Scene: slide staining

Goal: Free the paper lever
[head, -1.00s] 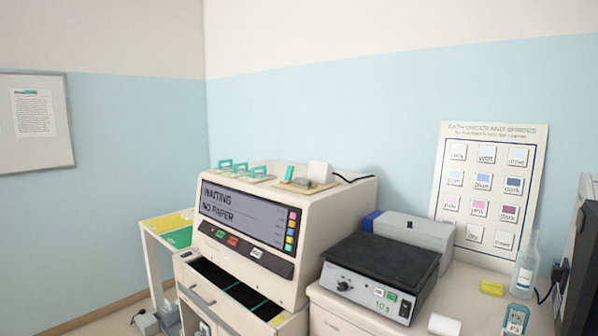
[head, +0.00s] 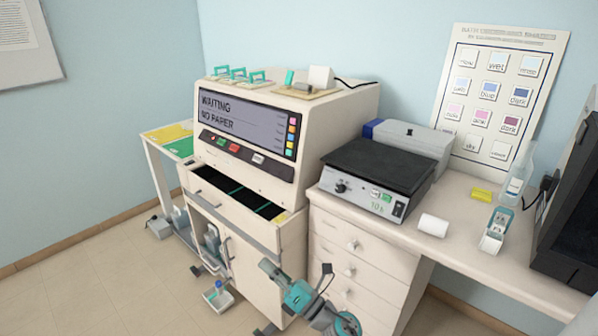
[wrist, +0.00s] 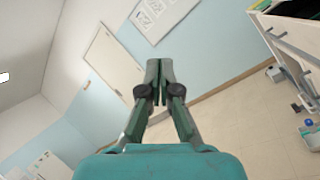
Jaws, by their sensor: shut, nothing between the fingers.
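The cream staining machine (head: 335,135) stands left of the counter. Its screen (head: 245,121) reads "WAITING" and "NO PAPER". On its top right, a small teal upright piece (head: 289,78) stands on a tan base beside a white block (head: 320,77); this may be the paper lever, but I cannot tell for sure, nor what holds it. A white paper roll (head: 433,225) lies on the counter. My gripper (wrist: 158,85) is shut and empty in the wrist view, in open air, away from the machine. In the head view my arm is low, in front of the cabinets.
An open drawer (head: 205,198) juts out below the screen. Several teal-handled pieces (head: 238,74) sit on the machine top. Floor at left is mostly clear.

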